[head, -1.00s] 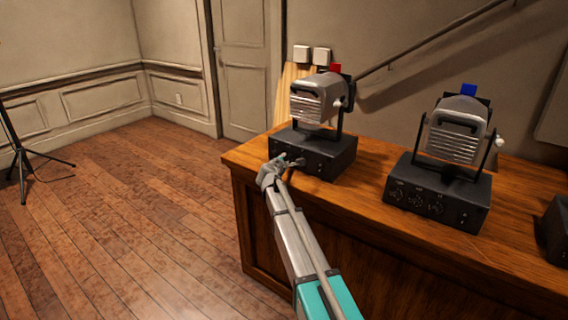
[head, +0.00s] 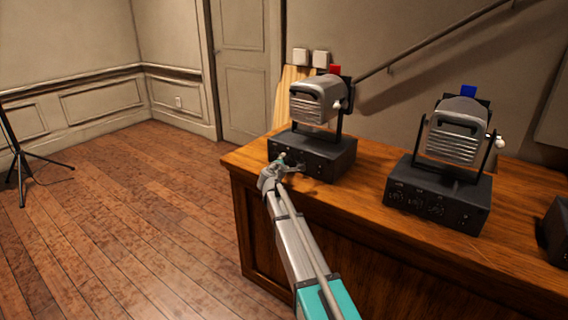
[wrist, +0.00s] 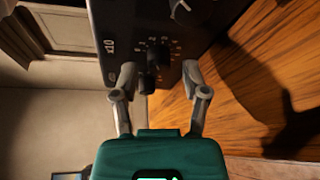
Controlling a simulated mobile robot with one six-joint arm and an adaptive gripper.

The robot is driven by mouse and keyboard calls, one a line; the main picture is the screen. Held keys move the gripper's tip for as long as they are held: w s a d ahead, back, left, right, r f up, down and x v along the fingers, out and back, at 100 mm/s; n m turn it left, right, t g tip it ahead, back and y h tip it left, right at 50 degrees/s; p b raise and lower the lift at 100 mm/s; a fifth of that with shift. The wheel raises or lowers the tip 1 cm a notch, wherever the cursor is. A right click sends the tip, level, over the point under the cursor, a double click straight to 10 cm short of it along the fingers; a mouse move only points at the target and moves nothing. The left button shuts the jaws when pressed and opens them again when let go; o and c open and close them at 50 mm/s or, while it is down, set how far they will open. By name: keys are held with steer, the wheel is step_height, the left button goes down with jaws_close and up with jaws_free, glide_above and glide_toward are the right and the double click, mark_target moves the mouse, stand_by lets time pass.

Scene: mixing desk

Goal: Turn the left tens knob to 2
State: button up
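The left unit is a black control box (head: 343,158) with a grey lamp (head: 318,101) above it and a red tag (head: 335,69). My gripper (head: 289,163) is at the left part of its front panel. In the wrist view my gripper (wrist: 159,78) is open, one finger on each side of a dark knob (wrist: 152,62). The knob is closer to the left finger, and I see no clear contact. An "x10" label (wrist: 110,45) is printed beside it, with small dial marks around it. I cannot read the knob's setting. Another knob (wrist: 181,11) shows at the top.
A second black box (head: 465,205) with a lamp and blue tag (head: 469,89) stands to the right. Another dark box (head: 557,228) is at the right edge. All stand on a wooden desk (head: 380,190). Open floor (head: 140,220) lies left of the desk.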

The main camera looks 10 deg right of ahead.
steer(key=shift+r+n+p, duration=0.1)
steer(key=shift+n+p, duration=0.2)
steer(key=shift+p, duration=0.05)
stand_by(0.4)
